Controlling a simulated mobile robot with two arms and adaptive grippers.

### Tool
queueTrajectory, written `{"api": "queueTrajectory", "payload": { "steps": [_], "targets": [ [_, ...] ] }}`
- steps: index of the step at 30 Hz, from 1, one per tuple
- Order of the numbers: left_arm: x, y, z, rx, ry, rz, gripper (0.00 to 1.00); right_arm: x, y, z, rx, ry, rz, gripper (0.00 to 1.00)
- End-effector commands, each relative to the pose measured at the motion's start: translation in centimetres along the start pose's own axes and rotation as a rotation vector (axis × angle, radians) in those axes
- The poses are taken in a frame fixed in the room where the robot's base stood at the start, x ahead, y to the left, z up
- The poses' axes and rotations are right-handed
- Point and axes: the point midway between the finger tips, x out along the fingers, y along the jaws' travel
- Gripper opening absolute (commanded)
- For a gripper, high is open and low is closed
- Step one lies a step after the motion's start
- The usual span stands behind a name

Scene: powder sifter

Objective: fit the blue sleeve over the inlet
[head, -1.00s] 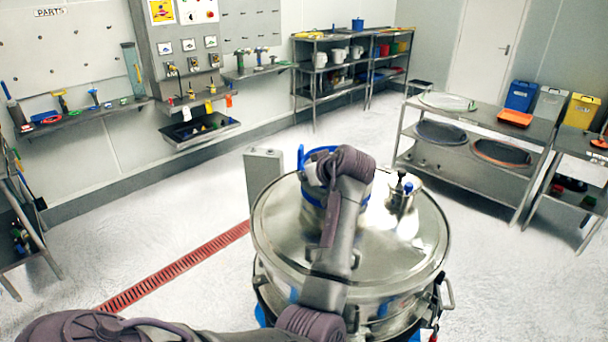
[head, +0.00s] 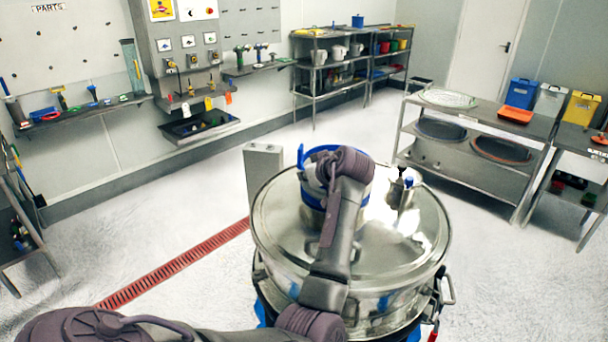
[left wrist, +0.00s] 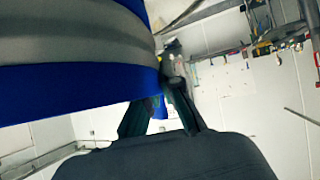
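The blue sleeve (head: 322,151) shows in the head view as a blue-edged ring with a pale band, above the steel lid (head: 280,215) of the sifter. A blue tab stands up at its left side. The inlet is hidden under or inside the sleeve, so I cannot tell how they fit. My left arm reaches over the sleeve and its wrist hides the right part. In the left wrist view, the sleeve (left wrist: 60,92) fills the upper left, and my left gripper's dark fingers (left wrist: 157,98) are close against its edge. My right gripper is not in view.
A small steel fitting with a dark knob (head: 402,188) stands on the lid, right of the sleeve. A grey box-shaped post (head: 263,168) stands behind the sifter. Steel tables (head: 475,135) are at the right, and the floor around is mostly clear.

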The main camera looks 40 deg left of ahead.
Motion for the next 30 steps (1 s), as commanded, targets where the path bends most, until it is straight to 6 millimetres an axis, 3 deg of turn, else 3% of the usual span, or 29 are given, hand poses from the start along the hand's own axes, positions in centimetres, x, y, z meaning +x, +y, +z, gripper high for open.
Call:
{"api": "queueTrajectory", "payload": {
  "steps": [2,8,23,30],
  "targets": [
    [0.1,0.5,1.3,0.011,-0.022,0.012,0.0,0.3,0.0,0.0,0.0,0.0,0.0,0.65],
    [0.1,0.5,1.1,0.01,-0.019,0.011,0.34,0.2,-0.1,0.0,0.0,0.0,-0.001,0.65],
    [0.0,0.2,0.7,0.004,-0.012,0.007,0.35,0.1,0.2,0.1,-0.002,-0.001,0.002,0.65],
    [-3.3,0.3,0.6,0.002,-0.012,0.012,0.35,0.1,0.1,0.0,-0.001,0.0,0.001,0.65]
  ]
}}
